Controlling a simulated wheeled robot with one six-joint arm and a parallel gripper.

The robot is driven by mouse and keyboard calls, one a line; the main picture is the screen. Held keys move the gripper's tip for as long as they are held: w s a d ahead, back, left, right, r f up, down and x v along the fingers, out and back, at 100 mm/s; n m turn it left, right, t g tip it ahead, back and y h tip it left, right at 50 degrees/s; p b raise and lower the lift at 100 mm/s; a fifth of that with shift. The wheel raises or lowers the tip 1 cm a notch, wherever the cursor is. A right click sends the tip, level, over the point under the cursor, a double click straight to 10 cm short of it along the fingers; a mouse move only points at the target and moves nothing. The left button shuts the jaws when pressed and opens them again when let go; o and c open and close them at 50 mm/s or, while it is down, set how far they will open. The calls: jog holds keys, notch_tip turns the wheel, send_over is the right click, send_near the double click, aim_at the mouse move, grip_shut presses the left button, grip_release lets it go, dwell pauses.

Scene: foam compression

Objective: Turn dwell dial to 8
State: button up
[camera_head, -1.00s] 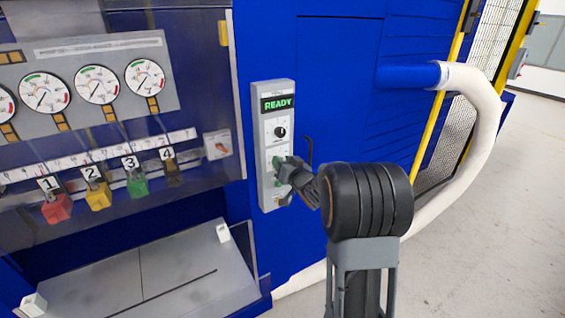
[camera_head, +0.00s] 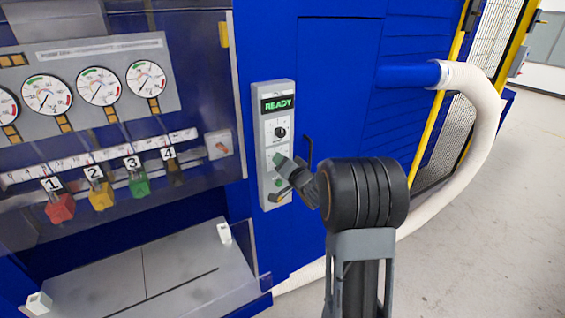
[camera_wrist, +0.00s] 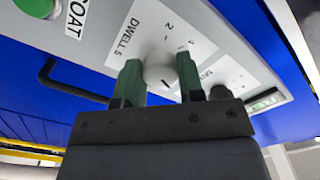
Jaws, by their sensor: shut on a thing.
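The dwell dial (camera_wrist: 158,68) is a round, pale knob beside the printed words "DWELL S" in the wrist view. The numbers 2 and 4 show near it. A small dark mark shows on the knob, but I cannot tell which number it points at. My gripper (camera_wrist: 160,76) has green fingers, one on each side of the knob, and is shut on it. In the head view my gripper (camera_head: 282,160) is at the middle of the grey control panel (camera_head: 264,150) and hides the dial there.
A green "READY" display (camera_head: 278,104) and a black knob (camera_head: 280,132) are above my gripper. A green button (camera_head: 279,183) is below it. A dark bent handle (camera_head: 308,151) stands on the blue door just right of the panel. Clear floor lies at the right.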

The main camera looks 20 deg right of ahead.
dwell(0.3)
jog(key=o, duration=0.9)
jog(key=shift+s, duration=0.1)
jog(key=s, duration=0.4)
jog(key=s+d+b, duration=0.1)
jog(key=s, duration=0.4)
jog(key=s+b, duration=0.1)
jog(key=s, duration=0.3)
jog(key=shift+s+d, duration=0.3)
